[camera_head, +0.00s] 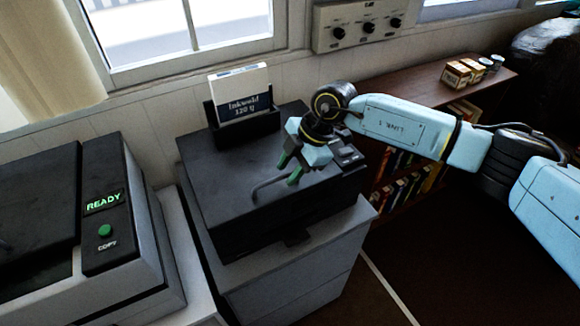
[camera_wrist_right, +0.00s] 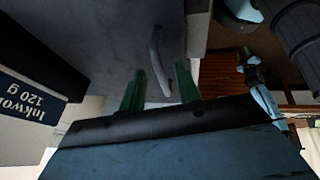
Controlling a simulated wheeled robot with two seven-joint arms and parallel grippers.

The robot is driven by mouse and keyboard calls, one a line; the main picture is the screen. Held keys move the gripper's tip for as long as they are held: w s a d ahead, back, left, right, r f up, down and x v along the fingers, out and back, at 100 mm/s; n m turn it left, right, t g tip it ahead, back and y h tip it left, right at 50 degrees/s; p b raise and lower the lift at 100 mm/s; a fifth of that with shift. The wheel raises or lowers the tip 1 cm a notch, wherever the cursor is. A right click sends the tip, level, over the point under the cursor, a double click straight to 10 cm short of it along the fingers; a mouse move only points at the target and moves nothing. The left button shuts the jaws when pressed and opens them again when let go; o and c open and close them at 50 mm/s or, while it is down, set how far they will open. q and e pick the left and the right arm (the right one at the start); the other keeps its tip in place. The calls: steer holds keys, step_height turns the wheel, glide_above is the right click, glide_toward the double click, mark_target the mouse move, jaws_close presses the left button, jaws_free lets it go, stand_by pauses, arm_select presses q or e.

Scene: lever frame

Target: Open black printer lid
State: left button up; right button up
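The black printer (camera_head: 225,190) stands on a grey cabinet in the middle of the head view, its lid (camera_head: 215,165) lying flat and closed. A thin curved handle (camera_head: 268,184) sticks up from the lid. My right gripper (camera_head: 289,169) is over the lid, next to the handle, with its green fingers apart. In the right wrist view the handle (camera_wrist_right: 157,58) shows in the gap between the two fingers (camera_wrist_right: 160,88), which do not appear to grip it. Whether a finger touches it, I cannot tell.
A paper pack (camera_head: 242,98) stands in the feeder behind the lid. A copier (camera_head: 60,225) with a READY display is at the left. A bookcase (camera_head: 425,95) with small boxes stands at the right. A window and control box (camera_head: 362,28) are on the wall behind.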

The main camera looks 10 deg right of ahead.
jaws_close()
